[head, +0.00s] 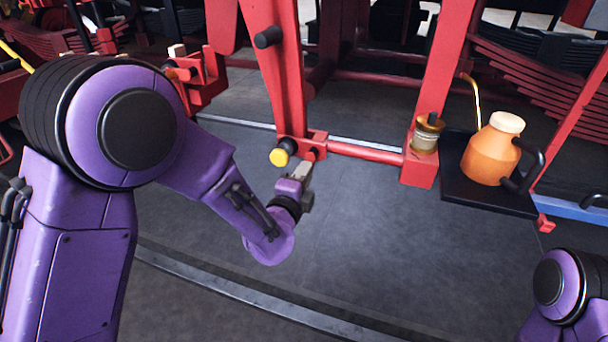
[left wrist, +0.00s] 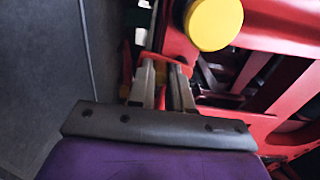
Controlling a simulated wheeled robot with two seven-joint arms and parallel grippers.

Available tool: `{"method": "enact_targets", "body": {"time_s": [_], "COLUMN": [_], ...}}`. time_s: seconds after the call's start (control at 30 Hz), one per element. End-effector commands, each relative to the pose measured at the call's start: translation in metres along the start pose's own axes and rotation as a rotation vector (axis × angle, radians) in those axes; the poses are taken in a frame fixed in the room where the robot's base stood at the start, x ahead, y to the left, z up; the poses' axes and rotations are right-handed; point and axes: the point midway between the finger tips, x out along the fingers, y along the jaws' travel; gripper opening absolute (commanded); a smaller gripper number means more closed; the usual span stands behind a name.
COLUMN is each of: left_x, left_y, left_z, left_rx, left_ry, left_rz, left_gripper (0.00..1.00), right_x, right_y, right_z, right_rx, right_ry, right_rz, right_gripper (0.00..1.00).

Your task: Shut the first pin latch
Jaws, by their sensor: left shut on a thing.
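The pin latch (head: 283,152) is on a red block at the foot of a red upright, with a yellow round knob facing me. In the left wrist view the yellow knob (left wrist: 214,24) is large, just right of the fingertips. My left gripper (head: 308,166) is at the right side of this block, below the small black end there. In the left wrist view the left gripper (left wrist: 164,76) has its two fingers close together on a small red part (left wrist: 165,60) beside the knob. The exact hold is partly hidden. My right gripper is out of view; only part of that arm shows at lower right.
A red crossbar (head: 365,152) runs right from the latch block to another red upright. A black shelf (head: 460,197) there holds an orange jug (head: 490,152). A brass-topped jar (head: 427,133) stands beside it. The grey floor (head: 390,240) in front is clear.

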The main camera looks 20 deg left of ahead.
Motion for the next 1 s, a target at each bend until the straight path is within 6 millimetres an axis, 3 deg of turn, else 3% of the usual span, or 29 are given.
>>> {"method": "enact_targets", "body": {"time_s": [1.0], "left_x": [0.000], "left_y": [-0.004], "left_z": [0.011], "left_rx": [-0.001], "left_ry": [-0.002], "left_rz": [-0.001], "left_gripper": [0.00], "right_x": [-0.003], "right_y": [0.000], "right_z": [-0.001], "right_rx": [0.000], "right_ry": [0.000], "right_rz": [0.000], "right_gripper": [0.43]}}
